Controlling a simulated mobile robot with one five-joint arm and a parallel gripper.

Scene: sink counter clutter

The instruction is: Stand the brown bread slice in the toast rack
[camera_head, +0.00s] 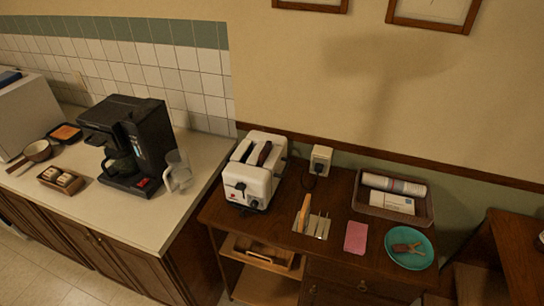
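A dark brown slice (265,153) stands in one slot of the white toaster (247,188), its top edge showing above the slot; the other slot looks dark and empty. A small metal toast rack (321,228) stands on the brown wooden cabinet, right of the toaster. A light tan slice (304,212) stands upright at the rack's left end; whether it is fully in a gap is too small to tell. The rack's gaps to its right look empty. My gripper is not in view.
A pink cloth (356,237), a teal plate (394,252) with a brown item on it and a tray (424,214) of packages lie right of the rack. A wall socket (320,160) is behind. A coffee maker (150,146) and glass jug (178,171) stand on the left counter.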

